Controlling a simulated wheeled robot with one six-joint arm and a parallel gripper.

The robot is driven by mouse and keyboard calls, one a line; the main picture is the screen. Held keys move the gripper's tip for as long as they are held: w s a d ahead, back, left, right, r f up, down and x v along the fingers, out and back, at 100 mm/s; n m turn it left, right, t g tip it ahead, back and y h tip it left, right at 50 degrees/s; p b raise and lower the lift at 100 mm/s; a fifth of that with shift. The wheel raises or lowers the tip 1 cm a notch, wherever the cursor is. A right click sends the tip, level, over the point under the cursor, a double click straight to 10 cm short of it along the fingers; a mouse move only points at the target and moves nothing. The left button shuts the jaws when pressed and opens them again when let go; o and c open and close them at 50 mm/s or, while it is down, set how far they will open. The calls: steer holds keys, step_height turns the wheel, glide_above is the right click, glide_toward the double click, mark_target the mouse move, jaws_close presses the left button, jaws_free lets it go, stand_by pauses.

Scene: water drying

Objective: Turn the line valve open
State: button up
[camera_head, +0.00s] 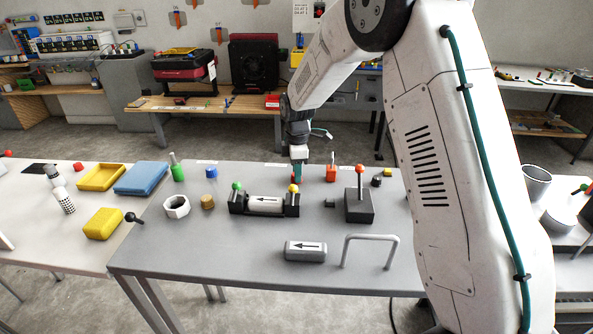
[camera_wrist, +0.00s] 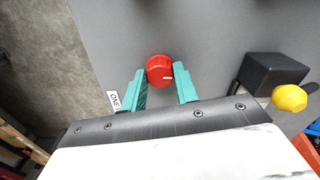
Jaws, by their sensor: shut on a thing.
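A round red knob (camera_wrist: 160,70) with a short white mark on its top sits on the grey table, between the teal fingers of my gripper (camera_wrist: 158,68) in the wrist view. The fingers are shut on it, one on each side; the mark points right in that view. In the head view my gripper (camera_head: 297,172) points straight down near the table's far edge, and its fingers largely hide the knob. A small white label (camera_wrist: 115,101) lies beside the left finger, partly hidden; I can make out "ONE". I cannot tell the valve's state.
The front left of the table is clear.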

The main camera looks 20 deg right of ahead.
steer(key=m, duration=1.3)
steer(key=shift+r+m, duration=0.1)
steer(key=shift+m, duration=2)
steer(key=shift+w, duration=0.1)
steer(key=o, duration=1)
step_height(320, 180, up, 8)
steer(key=shift+f, duration=0.15)
